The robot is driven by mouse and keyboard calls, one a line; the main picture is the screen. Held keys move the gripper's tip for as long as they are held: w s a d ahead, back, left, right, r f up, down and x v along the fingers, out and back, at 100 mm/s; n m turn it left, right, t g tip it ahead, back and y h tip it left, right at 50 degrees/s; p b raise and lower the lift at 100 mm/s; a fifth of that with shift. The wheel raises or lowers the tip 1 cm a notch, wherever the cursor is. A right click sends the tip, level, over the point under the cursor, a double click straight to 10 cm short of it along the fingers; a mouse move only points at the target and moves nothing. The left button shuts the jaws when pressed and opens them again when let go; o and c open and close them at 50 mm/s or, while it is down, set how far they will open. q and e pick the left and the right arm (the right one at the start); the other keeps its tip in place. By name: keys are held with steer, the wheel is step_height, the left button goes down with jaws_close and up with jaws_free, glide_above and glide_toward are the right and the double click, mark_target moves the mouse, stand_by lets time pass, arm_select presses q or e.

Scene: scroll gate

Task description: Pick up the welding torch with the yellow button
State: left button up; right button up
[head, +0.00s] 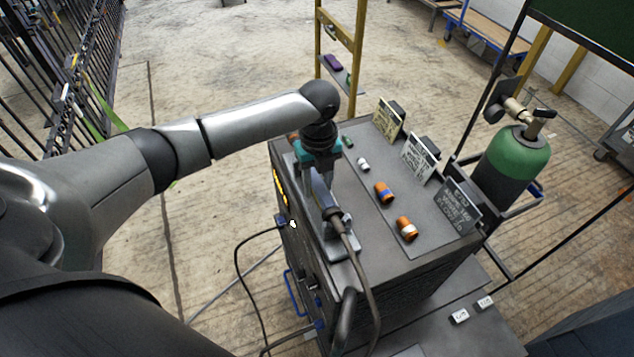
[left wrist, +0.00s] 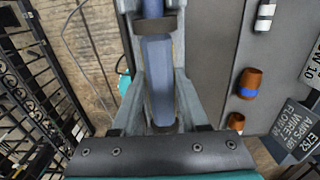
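The welding torch (head: 322,195) has a blue-grey handle and stands at the left part of the welding cart's top, with a dark cable running from it. In the left wrist view the handle (left wrist: 157,75) lies lengthwise between the two grey fingers of my left gripper (left wrist: 155,40), with dark bands across it. In the head view my left gripper (head: 327,190) reaches down over the torch from above. The fingers are close on both sides of the handle; whether they press on it is not clear. No yellow button shows. My right gripper is out of view.
The cart top (head: 369,235) also bears orange nozzle-like pieces (head: 385,192), a small white piece (head: 363,164) and written signs (head: 419,155). A green-topped gas cylinder (head: 515,160) stands behind right. A black handle (head: 343,320) and cables are at the front.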

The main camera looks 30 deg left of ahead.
arm_select(q)
jaws_close()
steer(key=shift+r, duration=0.1)
stand_by(0.3)
